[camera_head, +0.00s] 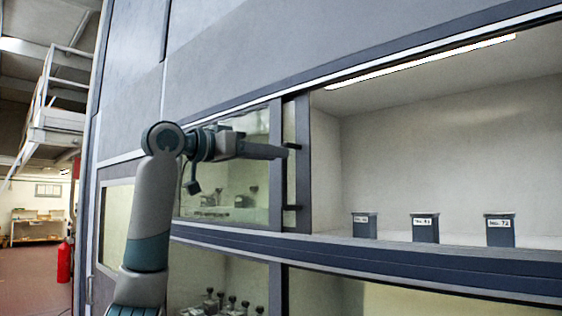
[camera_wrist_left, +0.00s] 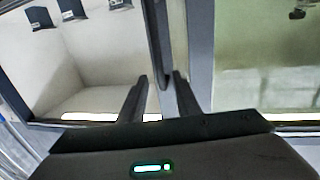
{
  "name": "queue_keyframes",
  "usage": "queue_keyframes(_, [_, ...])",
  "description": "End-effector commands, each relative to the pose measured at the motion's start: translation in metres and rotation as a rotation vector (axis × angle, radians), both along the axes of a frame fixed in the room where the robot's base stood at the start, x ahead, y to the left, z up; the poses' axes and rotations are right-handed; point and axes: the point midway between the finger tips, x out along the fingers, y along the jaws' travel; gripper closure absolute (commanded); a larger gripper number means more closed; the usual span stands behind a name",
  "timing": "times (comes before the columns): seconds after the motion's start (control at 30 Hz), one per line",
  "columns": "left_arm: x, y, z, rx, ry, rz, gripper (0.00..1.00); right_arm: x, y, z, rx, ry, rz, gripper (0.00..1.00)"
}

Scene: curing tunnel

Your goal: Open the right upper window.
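The right upper window's area (camera_head: 400,150) shows the bright inside of the upper compartment; I cannot tell whether clear glass covers it. A grey upright frame (camera_head: 303,165) bounds its left side. A dark handle (camera_head: 292,208) with two short mounts stands out at this frame. My left gripper (camera_head: 287,152) is level with the handle's upper mount. In the left wrist view my left gripper (camera_wrist_left: 161,78) has its fingers apart, one on each side of a dark upright bar (camera_wrist_left: 160,45). Whether they touch it is unclear. My right gripper is out of view.
Several dark labelled bins (camera_head: 425,228) stand inside the compartment. A greenish glass pane (camera_head: 240,190) lies to the left, behind my left arm. A blue-grey ledge (camera_head: 400,258) runs below the windows. A red extinguisher (camera_head: 65,262) stands at far left.

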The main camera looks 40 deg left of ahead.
Motion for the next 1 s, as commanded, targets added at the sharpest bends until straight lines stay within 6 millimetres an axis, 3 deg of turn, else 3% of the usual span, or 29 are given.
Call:
queue_keyframes(0.4, [-0.083, 0.024, -0.002, -0.001, -0.004, 0.001, 0.7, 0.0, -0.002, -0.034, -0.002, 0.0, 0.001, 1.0])
queue_keyframes(0.6, [-0.113, 0.032, -0.001, -0.002, -0.003, 0.0, 0.7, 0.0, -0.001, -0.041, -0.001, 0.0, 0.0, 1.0])
queue_keyframes(1.0, [-0.127, 0.036, 0.0, -0.001, -0.001, 0.0, 0.7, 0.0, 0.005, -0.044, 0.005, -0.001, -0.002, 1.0])
